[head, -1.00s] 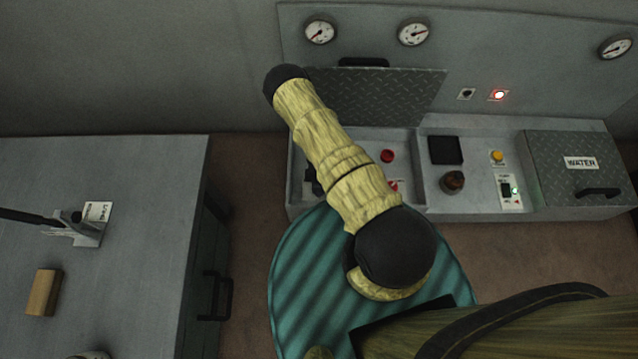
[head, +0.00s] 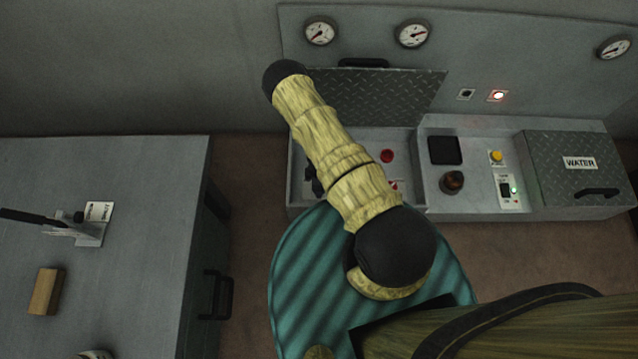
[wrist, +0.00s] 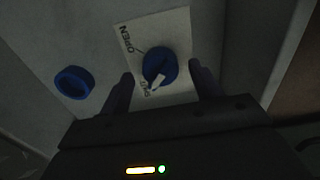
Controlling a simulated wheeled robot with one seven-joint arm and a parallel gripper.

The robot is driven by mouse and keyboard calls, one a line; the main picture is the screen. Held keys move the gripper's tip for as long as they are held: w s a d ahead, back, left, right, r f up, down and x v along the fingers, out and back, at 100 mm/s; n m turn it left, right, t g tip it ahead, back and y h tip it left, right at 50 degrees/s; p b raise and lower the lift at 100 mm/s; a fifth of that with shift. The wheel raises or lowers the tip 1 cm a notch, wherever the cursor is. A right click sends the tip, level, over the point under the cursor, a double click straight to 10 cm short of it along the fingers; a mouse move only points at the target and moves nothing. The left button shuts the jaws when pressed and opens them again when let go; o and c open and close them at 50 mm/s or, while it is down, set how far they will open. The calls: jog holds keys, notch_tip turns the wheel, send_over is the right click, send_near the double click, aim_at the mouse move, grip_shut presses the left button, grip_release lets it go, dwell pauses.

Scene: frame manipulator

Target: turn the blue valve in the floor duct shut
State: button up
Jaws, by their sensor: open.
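The blue valve (wrist: 159,64) is a round knob on a white plate (wrist: 178,25) in the wrist view. The plate reads OPEN at upper left and SHUT at lower left. The knob's white pointer (wrist: 158,81) points down and slightly left, close to the SHUT lettering. My gripper (wrist: 163,84) is open, with one dark finger on each side of the knob. I cannot tell whether the fingers touch it. In the head view, my arm reaches into the floor duct (head: 352,144) under its raised lid; the valve is hidden there.
A second blue round part (wrist: 73,82) sits left of the plate. The raised tread-plate lid (head: 375,97) stands behind my arm. A red button (head: 387,156) lies inside the duct. The closed WATER hatch (head: 560,178) is at right, a workbench (head: 135,230) at left.

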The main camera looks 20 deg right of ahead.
notch_tip(320, 180, up, 16)
jog(key=p, duration=0.5)
jog(key=shift+p, duration=0.35)
